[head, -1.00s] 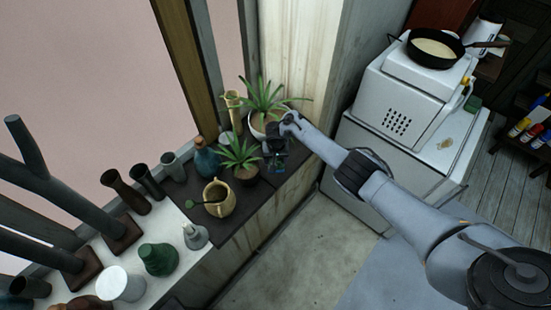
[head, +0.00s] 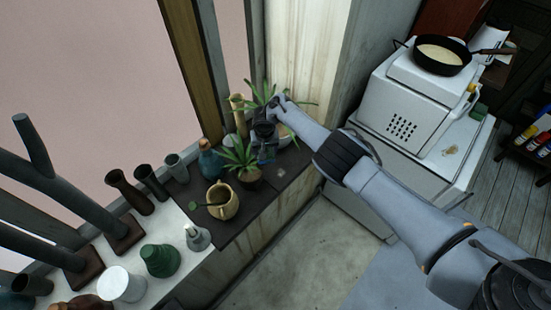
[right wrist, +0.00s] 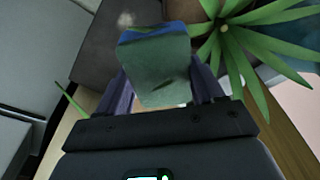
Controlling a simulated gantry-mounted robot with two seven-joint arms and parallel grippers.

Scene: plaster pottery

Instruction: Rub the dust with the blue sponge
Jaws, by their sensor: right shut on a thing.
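My right gripper (head: 264,146) is over the dark shelf top (head: 232,233), between the two potted plants. In the right wrist view my right gripper (right wrist: 160,95) is shut on the sponge (right wrist: 156,68), which has a greenish face and a blue edge. In the head view the sponge shows only as a small dark bluish shape. A small pale dusty spot (head: 281,172) lies on the dark shelf top, right of and below the gripper. It also shows in the right wrist view (right wrist: 125,19), just beyond the sponge, apart from it in the picture. My left gripper is not in view.
A small potted plant (head: 240,156) stands left of the gripper, and a larger plant (head: 262,94) in a white pot stands behind. A tan jug (head: 222,201) and vases stand farther left. A white appliance (head: 416,104) is at right.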

